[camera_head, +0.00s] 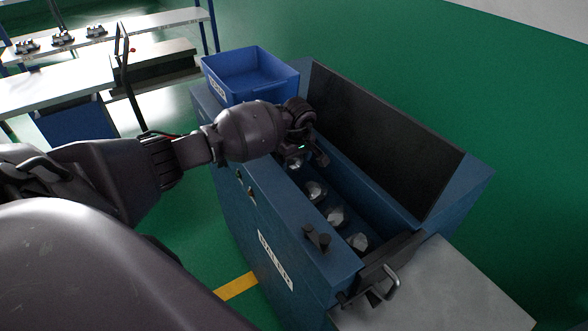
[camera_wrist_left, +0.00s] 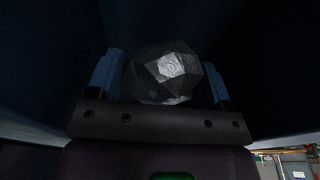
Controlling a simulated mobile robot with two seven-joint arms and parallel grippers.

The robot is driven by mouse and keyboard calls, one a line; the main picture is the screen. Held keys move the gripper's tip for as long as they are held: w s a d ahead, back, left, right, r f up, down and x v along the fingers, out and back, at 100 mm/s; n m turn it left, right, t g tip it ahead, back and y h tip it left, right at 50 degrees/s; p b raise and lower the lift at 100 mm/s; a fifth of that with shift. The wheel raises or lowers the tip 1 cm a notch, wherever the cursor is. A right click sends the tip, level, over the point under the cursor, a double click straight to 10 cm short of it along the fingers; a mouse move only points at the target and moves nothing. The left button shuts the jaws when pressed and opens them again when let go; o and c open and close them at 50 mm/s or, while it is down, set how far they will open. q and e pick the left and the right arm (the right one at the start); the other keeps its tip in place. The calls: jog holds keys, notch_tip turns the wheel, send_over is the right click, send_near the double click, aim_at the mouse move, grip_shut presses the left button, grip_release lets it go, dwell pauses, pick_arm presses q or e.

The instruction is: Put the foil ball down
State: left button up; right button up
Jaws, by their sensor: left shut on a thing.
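My left gripper (camera_head: 305,154) is inside the upper part of the open blue baler (camera_head: 262,225), at the far end of its trough. In the left wrist view, the foil ball (camera_wrist_left: 163,74), grey and faceted, sits between the two blue fingers of the left gripper (camera_wrist_left: 161,82), which is shut on it. In the head view this ball (camera_head: 295,161) shows partly below the gripper. Whether it touches the trough floor I cannot tell. Three other foil balls (camera_head: 335,217) lie in a row along the trough, nearer to me. My right gripper is not in view.
A blue bin (camera_head: 250,72) stands at the baler's far end. The dark raised panel (camera_head: 385,135) bounds the trough on the right. A grey surface with a metal handle (camera_head: 390,284) is at the near end. Workbenches (camera_head: 60,85) stand at the back left.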

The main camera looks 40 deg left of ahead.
aim_at(293, 175)
pick_arm(q)
notch_tip(293, 175, down, 4)
jog(key=shift+d+r, duration=0.1)
jog(key=shift+r, duration=0.1)
jog(key=shift+f, duration=0.35)
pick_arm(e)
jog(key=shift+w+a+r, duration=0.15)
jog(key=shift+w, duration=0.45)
pick_arm(q)
jog(key=o, duration=1)
jog(key=shift+c, duration=0.2)
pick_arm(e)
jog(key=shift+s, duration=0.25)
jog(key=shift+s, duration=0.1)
